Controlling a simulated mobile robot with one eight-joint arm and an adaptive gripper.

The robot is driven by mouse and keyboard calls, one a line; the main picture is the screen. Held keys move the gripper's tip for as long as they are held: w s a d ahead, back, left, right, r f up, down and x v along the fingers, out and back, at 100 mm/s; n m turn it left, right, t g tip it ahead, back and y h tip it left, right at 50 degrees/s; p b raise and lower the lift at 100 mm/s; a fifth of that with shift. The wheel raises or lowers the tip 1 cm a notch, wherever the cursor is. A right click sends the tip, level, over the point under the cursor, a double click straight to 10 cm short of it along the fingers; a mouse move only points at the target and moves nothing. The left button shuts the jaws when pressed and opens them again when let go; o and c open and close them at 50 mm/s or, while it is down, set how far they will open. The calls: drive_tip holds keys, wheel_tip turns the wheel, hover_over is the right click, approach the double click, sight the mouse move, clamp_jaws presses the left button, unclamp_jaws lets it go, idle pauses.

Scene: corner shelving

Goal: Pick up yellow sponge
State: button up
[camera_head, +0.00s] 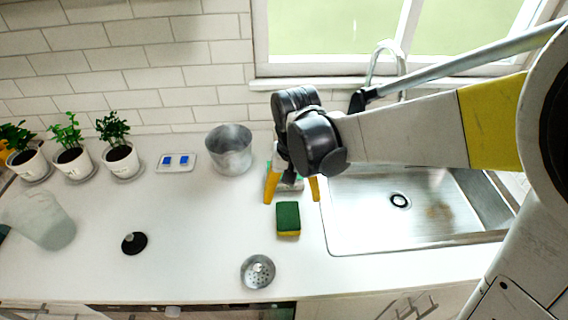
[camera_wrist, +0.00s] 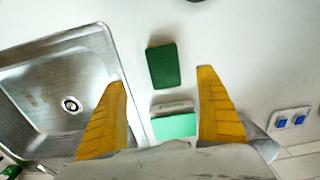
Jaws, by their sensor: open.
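The yellow sponge (camera_head: 288,219) lies on the white counter just left of the sink, its dark green side up and its yellow edge facing the front. In the wrist view the sponge (camera_wrist: 163,66) shows its green top, with a thin yellowish edge, beyond and between my fingertips. My gripper (camera_head: 292,190) is open and empty. Its two yellow fingers point down behind the sponge, apart from it. The fingers also frame the view from the wrist (camera_wrist: 162,75).
A mint-green and white item (camera_wrist: 174,126) lies between my fingers, nearer the wall. The steel sink (camera_head: 345,235) is right of the sponge. A metal strainer (camera_head: 258,271) lies in front, a metal pot (camera_head: 229,150) behind left. A black lid (camera_head: 134,243) and potted plants (camera_head: 119,157) stand left.

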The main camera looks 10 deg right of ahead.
sight(289, 219)
wheel_tip(289, 219, down, 6)
drive_tip(key=shift+r+b, duration=0.1)
drive_tip(key=shift+b, duration=0.9)
drive_tip(key=f+b, duration=0.1)
drive_tip(key=f, duration=0.2)
drive_tip(key=f+b, duration=0.1)
drive_tip(key=f, duration=0.1)
drive_tip(key=shift+a+f+b, duration=0.25)
drive_tip(key=shift+a+b, duration=0.05)
drive_tip(key=shift+a, duration=0.1)
drive_tip(key=shift+s, duration=0.1)
drive_tip(key=c, duration=0.9)
drive_tip(key=shift+r, duration=0.1)
